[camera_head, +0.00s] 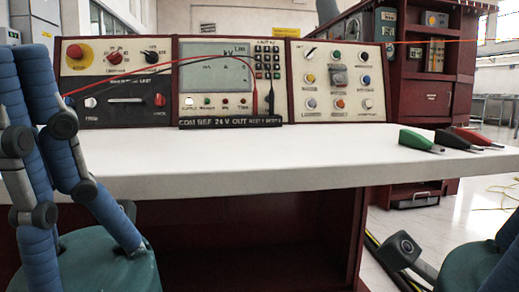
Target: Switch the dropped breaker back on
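A control console stands at the back of the white bench (240,180). Its left panel (115,78) has a red knob on yellow, small dials and a dark lower strip with a white and a red knob. The middle panel has a grey display (217,63) and a keypad. The right panel (337,82) has coloured buttons around a grey central control (338,77). I cannot tell which control is the breaker or its position. My blue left arm links rise at the left edge. Part of my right arm shows at lower right. Neither gripper is visible.
Green, black and red clips (417,140) lie on the bench's right end. Red and black leads cross the middle panel. A dark red cabinet (410,80) with switches and gauges stands at the back right. Cables lie on the floor. The bench's middle is clear.

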